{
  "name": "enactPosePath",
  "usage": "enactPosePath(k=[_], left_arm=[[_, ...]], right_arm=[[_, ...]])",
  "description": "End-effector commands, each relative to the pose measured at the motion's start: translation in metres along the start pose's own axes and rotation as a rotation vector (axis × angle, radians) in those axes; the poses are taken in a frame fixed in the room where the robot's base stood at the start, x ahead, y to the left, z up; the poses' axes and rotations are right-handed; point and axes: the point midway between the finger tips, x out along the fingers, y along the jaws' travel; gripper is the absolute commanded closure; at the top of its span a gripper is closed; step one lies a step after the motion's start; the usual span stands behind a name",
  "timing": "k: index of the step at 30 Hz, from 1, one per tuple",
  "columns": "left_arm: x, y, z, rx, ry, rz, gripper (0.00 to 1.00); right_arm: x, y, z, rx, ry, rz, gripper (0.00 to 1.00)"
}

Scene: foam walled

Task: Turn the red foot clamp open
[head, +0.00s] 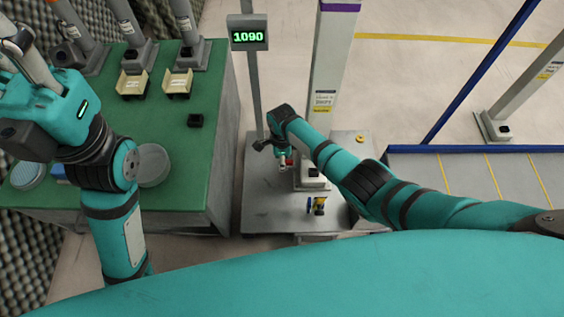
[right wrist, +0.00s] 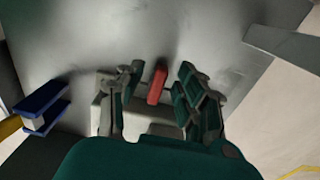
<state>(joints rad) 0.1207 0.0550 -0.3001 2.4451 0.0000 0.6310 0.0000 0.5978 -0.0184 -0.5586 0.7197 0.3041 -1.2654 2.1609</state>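The red foot clamp (right wrist: 157,84) shows in the right wrist view as a short red lever between the fingers of my right gripper (right wrist: 158,98). The fingers are spread, with a gap visible on each side of the lever. In the head view the red clamp (head: 289,162) is a small patch beside my right gripper (head: 280,157), low at the foot of the pale post (head: 322,90). The clamp's base is partly hidden by the gripper.
A blue clamp (head: 310,204) with a yellow part (head: 320,206) stands on the grey plate (head: 270,211); the blue one also shows in the right wrist view (right wrist: 42,108). A display reading 1090 (head: 248,37) stands behind. A green table (head: 190,150) is at left.

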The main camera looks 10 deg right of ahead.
Motion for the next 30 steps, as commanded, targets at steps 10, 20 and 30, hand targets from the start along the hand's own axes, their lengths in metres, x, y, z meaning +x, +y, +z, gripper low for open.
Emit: enactPosePath(k=[10, 20, 30], left_arm=[[0.0016, 0.0002, -0.0005, 0.001, 0.005, 0.002, 1.0], [0.0017, 0.0004, -0.0007, 0.0, 0.006, 0.002, 1.0], [0.005, 0.0, -0.0015, 0.0, 0.01, 0.001, 1.0]], right_arm=[[0.0015, -0.0001, 0.0003, 0.0, -0.001, 0.0, 0.67], [0.0016, 0.0002, 0.0003, 0.0, 0.0, 0.0, 1.0], [0.0007, 0.0012, 0.0003, -0.032, -0.001, 0.002, 1.0]])
